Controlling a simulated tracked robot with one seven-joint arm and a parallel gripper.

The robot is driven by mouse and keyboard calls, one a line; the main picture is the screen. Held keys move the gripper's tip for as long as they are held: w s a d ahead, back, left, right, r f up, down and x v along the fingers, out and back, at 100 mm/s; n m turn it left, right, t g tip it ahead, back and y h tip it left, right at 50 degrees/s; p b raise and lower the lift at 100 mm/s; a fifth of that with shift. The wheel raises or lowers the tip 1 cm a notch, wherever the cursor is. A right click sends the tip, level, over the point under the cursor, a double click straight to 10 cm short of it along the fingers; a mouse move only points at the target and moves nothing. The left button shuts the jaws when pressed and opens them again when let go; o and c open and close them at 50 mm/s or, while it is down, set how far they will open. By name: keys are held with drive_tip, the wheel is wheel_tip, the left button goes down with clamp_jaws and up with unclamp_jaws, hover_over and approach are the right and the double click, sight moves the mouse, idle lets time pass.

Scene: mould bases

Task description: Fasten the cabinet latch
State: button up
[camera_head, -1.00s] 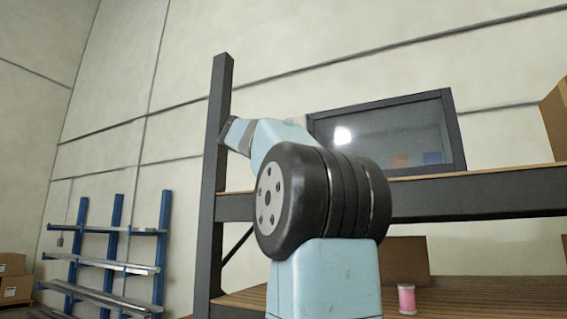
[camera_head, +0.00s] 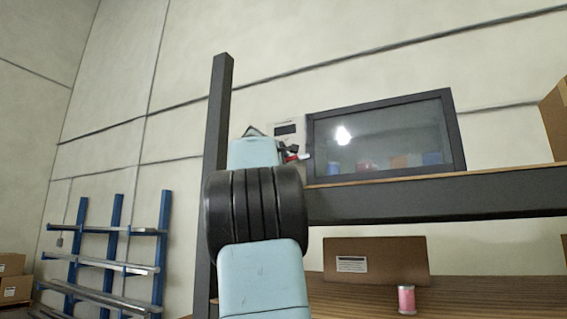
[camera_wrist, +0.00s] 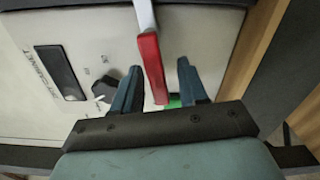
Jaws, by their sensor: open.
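The latch has a red lever handle (camera_wrist: 152,62) on a metal bar, pointing down the cabinet front in the wrist view. It also shows as a small red piece in the head view (camera_head: 291,156). My gripper (camera_wrist: 160,70) is open, its two dark fingers on either side of the red handle. I cannot tell whether they touch it. A green mark (camera_wrist: 174,101) on the cabinet face shows between the fingers. The dry cabinet (camera_head: 288,128) has a pale control panel and a dark-framed glass door (camera_head: 385,135). A black knob (camera_wrist: 104,89) sits left of the fingers.
The cabinet stands on a shelf with a dark beam (camera_head: 430,196) and a dark upright post (camera_head: 218,120) at left. A cardboard box (camera_head: 553,120) is at the right. Below are a brown labelled box (camera_head: 375,258) and a pink spool (camera_head: 406,299).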

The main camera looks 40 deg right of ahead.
clamp_jaws()
idle(0.3)
drive_tip(key=shift+r+m, duration=0.35)
drive_tip(key=shift+m, duration=0.85)
unclamp_jaws()
drive_tip(key=shift+a, duration=0.15)
